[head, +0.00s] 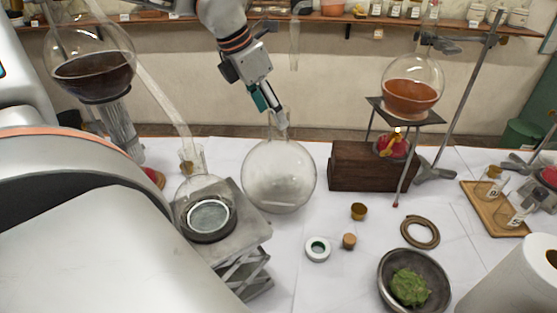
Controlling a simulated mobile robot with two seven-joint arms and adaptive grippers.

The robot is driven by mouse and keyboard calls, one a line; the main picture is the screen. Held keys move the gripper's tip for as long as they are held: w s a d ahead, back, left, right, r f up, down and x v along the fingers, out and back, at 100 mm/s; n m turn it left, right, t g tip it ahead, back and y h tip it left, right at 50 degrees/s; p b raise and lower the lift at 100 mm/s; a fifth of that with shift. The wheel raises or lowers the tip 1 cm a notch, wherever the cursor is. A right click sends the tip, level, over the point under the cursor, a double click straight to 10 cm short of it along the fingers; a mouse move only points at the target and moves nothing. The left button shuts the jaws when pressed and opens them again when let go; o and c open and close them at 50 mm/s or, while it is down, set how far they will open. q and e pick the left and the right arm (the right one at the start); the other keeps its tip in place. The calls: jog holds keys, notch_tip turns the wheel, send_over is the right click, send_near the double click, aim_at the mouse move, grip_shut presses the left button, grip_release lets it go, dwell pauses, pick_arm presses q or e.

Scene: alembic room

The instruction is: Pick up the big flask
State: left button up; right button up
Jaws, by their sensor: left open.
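The big flask (279,177) is a clear, round, empty glass flask that stands upright on the white-covered table near the middle of the head view. Its narrow neck points up toward my left gripper (271,104). My left gripper comes down from above, with its dark fingers and a teal pad right at the top of the neck. The gripper is open. I cannot tell whether the neck is between the fingers or whether they touch it. My right gripper is not in view.
A smaller flask (207,215) sits on a lab jack (251,251) at the left, close to the big flask. A wooden block (356,168) and a tripod (412,117) bearing an amber flask (410,97) stand right. Corks, a ring and a bowl (391,286) lie in front.

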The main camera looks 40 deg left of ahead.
aim_at(279, 131)
pick_arm(q)
jog(key=shift+x, duration=0.8)
jog(key=x, duration=0.5)
jog(key=shift+w+f, duration=0.15)
jog(key=shift+f, duration=0.25)
grip_shut()
jog(key=shift+r, duration=0.1)
